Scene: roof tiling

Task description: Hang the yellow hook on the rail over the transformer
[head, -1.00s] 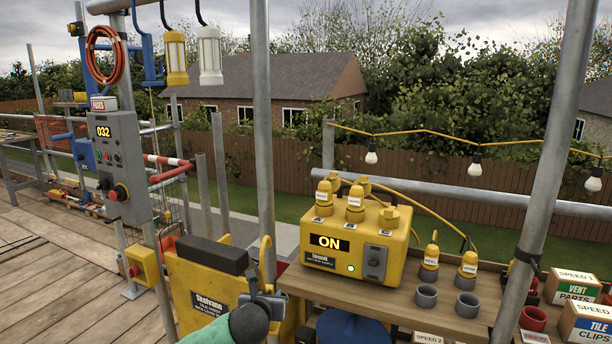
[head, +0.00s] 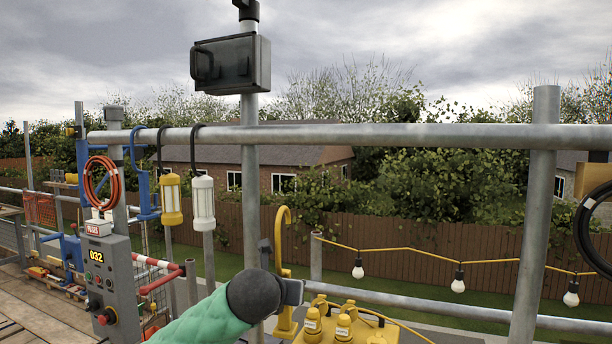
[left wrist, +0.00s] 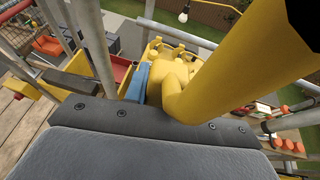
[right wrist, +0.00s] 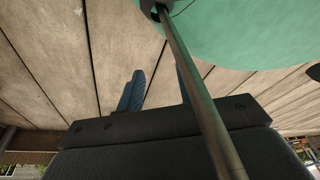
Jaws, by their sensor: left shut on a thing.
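The yellow hook (head: 283,238) is upright, its curved top well below the grey overhead rail (head: 400,136) and apart from it. My left gripper (head: 290,290) is shut on the hook; its fingertips are partly hidden in the head view. The hook's thick yellow bar (left wrist: 205,85) fills much of the left wrist view beside a blue finger. The yellow transformer (head: 378,333) shows at the bottom edge of the head view, below the rail. My right gripper (right wrist: 160,88) shows only in the right wrist view, fingers apart, over wooden decking.
A yellow lamp (head: 171,200) and a white lamp (head: 203,203) hang from the rail's left part. Upright poles (head: 535,220) stand at right and behind. A black coil (head: 590,230) hangs far right. A grey rod (right wrist: 200,95) crosses the right wrist view. The rail between white lamp and right pole is clear.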

